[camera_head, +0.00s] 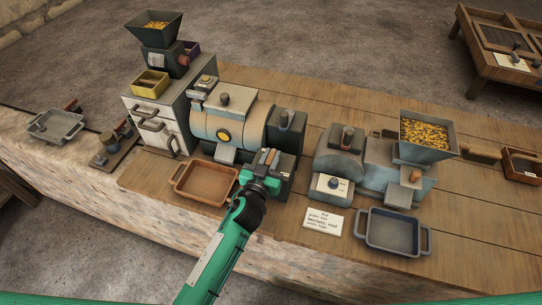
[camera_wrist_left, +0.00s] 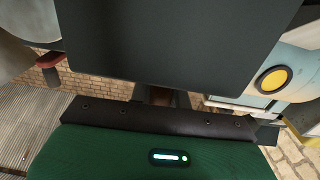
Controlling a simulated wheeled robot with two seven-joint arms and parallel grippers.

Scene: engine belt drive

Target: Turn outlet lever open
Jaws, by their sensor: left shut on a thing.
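My left gripper (camera_head: 268,162) is at the front of the dark housing (camera_head: 290,128) on the right end of the drum machine. It is shut on a small brown part, seemingly the outlet lever; the gripper and the housing hide most of it. In the left wrist view a bit of this brown part (camera_wrist_left: 160,96) shows between the gripper body and a large dark face. How far the lever is turned cannot be told. The drum machine (camera_head: 235,122) is pale blue and cream with a yellow round button (camera_wrist_left: 274,79). My right gripper is not in view.
A brown tray (camera_head: 204,199) stands left of my gripper. To the right are a second grey-blue machine (camera_head: 377,172) with a full hopper, a paper note (camera_head: 323,222) and a grey tray (camera_head: 393,248). A drawer cabinet (camera_head: 160,143) stands at the left.

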